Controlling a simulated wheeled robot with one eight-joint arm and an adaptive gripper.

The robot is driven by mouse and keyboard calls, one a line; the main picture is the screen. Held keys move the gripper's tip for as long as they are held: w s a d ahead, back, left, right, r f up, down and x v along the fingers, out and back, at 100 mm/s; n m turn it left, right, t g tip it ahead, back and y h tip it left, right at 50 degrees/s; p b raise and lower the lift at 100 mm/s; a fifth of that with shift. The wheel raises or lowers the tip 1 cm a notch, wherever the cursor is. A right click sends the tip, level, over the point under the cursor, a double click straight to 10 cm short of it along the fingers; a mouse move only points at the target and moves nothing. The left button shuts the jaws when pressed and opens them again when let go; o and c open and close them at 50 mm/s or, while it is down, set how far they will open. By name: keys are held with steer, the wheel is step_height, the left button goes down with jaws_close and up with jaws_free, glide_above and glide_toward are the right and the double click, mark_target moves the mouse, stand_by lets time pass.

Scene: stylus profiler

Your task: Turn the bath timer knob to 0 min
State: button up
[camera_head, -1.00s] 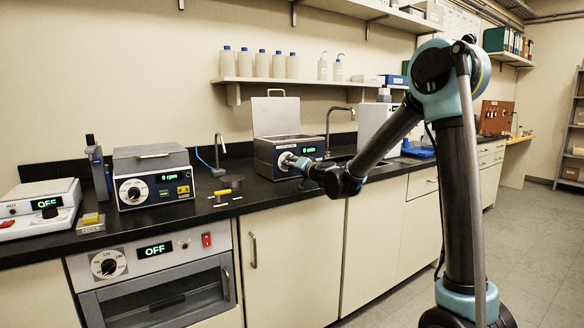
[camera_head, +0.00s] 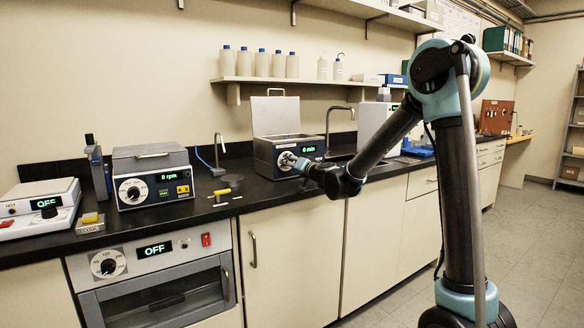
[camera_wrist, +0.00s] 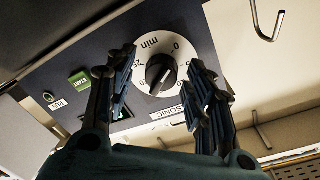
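The ultrasonic bath (camera_head: 263,155) stands on the counter with its lid raised, and its green display (camera_head: 308,149) reads 0 min. Its timer knob (camera_wrist: 160,75) is black with a pale pointer line, set in a white dial marked min. My gripper (camera_wrist: 165,82) is open, with one finger on each side of the knob in the wrist view. Gaps show between both fingers and the knob, and I see no contact. In the head view my gripper (camera_head: 303,165) is at the bath's front panel and partly covers the dial.
A green START button (camera_wrist: 79,80) and a RUN lamp (camera_wrist: 48,97) lie left of the dial in the wrist view. A faucet (camera_head: 328,125) stands right of the bath. A centrifuge (camera_head: 150,160) stands left along the counter. Bare counter lies before the bath.

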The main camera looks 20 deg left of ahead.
steer(key=v, duration=1.2)
steer(key=shift+w+f, duration=0.1)
steer(key=shift+f, duration=0.05)
steer(key=shift+d, duration=0.1)
